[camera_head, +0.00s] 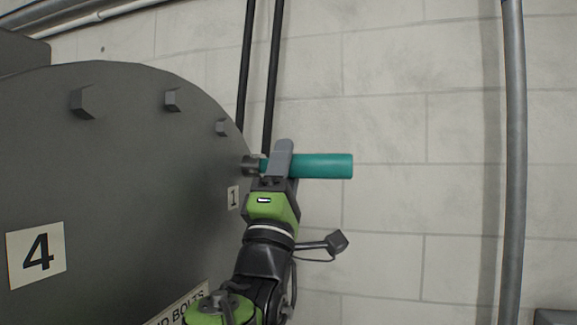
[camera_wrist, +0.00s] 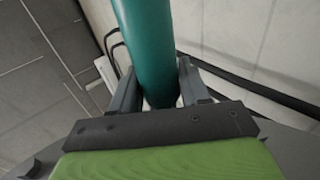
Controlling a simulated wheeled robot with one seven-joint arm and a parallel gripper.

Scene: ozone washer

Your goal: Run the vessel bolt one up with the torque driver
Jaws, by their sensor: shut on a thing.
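The torque driver (camera_head: 325,166) is a teal cylinder with a dark metal nose (camera_head: 250,166). My gripper (camera_head: 280,160) is shut around its body, and the driver lies level with its nose pointing left at the vessel's rim. In the wrist view the teal driver (camera_wrist: 145,45) runs up between my two grey fingers. The large dark grey vessel (camera_head: 130,200) fills the left of the head view. Bolt one, by the small "1" label (camera_head: 233,197), is hidden behind the driver's nose. I cannot tell whether the nose touches it.
A "4" label (camera_head: 36,254) is on the vessel. Dark pipes (camera_head: 272,75) run behind my gripper; a grey pipe (camera_head: 515,150) stands at right.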

